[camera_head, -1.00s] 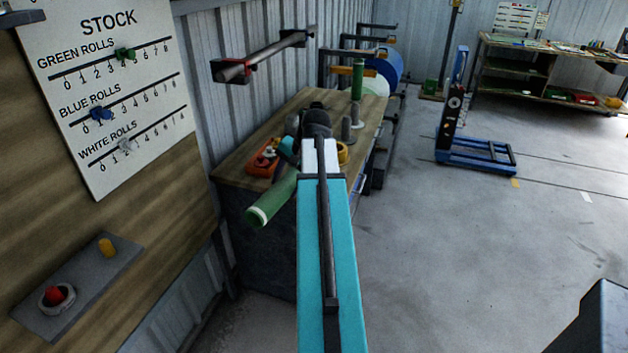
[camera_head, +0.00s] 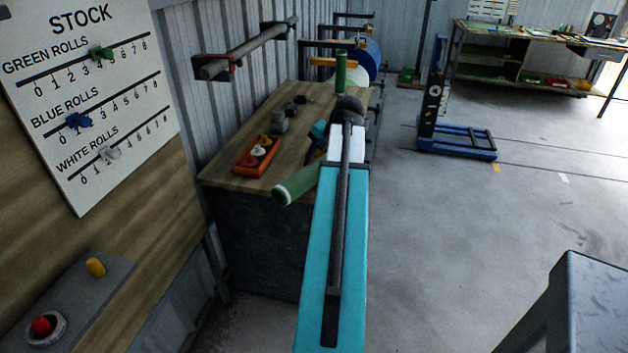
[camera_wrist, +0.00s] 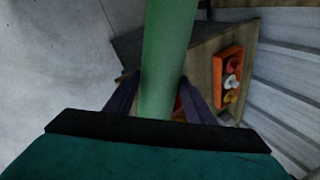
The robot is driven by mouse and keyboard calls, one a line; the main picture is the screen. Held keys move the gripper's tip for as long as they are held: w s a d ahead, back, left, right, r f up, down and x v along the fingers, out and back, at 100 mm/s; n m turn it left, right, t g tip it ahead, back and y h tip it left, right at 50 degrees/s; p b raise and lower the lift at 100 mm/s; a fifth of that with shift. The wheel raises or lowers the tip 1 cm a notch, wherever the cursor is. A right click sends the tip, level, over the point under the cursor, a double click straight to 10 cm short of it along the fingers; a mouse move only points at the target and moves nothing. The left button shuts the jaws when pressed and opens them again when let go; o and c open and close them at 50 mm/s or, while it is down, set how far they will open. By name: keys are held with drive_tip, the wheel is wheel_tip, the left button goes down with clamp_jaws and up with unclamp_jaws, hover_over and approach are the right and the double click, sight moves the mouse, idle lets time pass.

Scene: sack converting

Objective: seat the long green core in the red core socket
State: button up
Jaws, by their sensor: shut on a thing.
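A long green core (camera_head: 297,187) with a pale end sticks out left of my arm in the head view, tilted, in front of the bench edge. It also fills the middle of the wrist view (camera_wrist: 166,55), between the fingers of my gripper (camera_wrist: 158,95), which is shut on it. My gripper is mostly hidden behind my arm in the head view. A small red patch (camera_wrist: 178,104) shows behind the core in the wrist view; I cannot tell whether it is the red core socket. No socket is clearly visible in the head view.
Another green core (camera_head: 340,70) stands upright at the back of the wooden bench (camera_head: 222,167). An orange tray (camera_head: 240,170) with coloured pieces lies at its front left. A bar in a red bracket (camera_head: 236,62) is on the wall.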

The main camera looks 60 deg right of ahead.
drive_tip(key=shift+w+d, duration=0.1)
drive_tip(key=w+d+p, duration=0.2)
drive_tip(key=w+d, duration=0.2)
drive_tip(key=d, duration=0.2)
drive_tip(key=w+d+f+p, duration=0.1)
drive_tip(key=w+d, duration=0.3)
drive_tip(key=d, duration=0.3)
drive_tip(key=shift+w+d+f+p, duration=0.15)
drive_tip(key=shift+d+f+p, duration=0.1)
drive_tip(key=shift+p, duration=0.15)
drive_tip(key=shift+a, duration=0.1)
idle(0.4)
drive_tip(key=shift+f+p, duration=0.75)
drive_tip(key=shift+f, duration=1.45)
drive_tip(key=o, duration=1.4)
drive_tip(key=shift+r, duration=0.1)
